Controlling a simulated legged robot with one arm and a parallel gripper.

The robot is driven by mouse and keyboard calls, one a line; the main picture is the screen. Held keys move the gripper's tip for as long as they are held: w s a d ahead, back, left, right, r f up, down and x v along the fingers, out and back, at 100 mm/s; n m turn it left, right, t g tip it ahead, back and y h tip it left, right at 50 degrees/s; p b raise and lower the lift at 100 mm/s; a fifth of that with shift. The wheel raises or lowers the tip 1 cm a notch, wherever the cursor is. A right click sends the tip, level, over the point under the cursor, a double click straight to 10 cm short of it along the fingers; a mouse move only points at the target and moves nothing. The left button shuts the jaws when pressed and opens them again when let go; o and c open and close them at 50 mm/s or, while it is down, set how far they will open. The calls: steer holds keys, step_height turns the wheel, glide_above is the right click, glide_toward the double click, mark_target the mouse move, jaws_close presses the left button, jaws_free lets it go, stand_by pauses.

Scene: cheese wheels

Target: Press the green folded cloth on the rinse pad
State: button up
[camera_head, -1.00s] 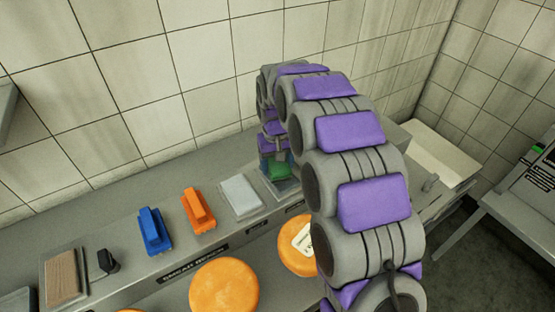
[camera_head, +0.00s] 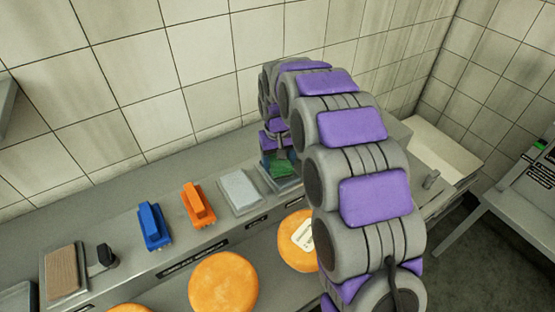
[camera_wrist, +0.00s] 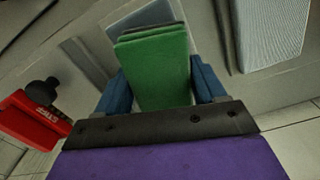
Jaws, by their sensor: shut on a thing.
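The green folded cloth (camera_head: 282,168) is in my gripper, over a shallow grey tray or pad (camera_head: 290,185) at the back of the bench. In the wrist view the green cloth (camera_wrist: 155,72) stands between the two blue fingers of my gripper (camera_wrist: 160,88), which is shut on it. A pale surface (camera_wrist: 140,18) shows behind the cloth; it looks like the rinse pad, but its label is not readable. I cannot tell whether the cloth touches it. My arm hides part of this area in the head view.
A white ribbed pad (camera_head: 241,190), an orange brush (camera_head: 198,206), a blue brush (camera_head: 154,227) and a brown pad (camera_head: 66,272) line the bench. Orange cheese wheels (camera_head: 223,281) lie in front. A red block (camera_wrist: 32,120) with a black knob is near my gripper.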

steer(key=shift+f, duration=0.5)
stand_by(2.0)
steer(key=shift+p, duration=0.3)
steer(key=shift+r+p, duration=1.75)
steer(key=shift+r, duration=1.85)
steer(key=shift+d, duration=0.1)
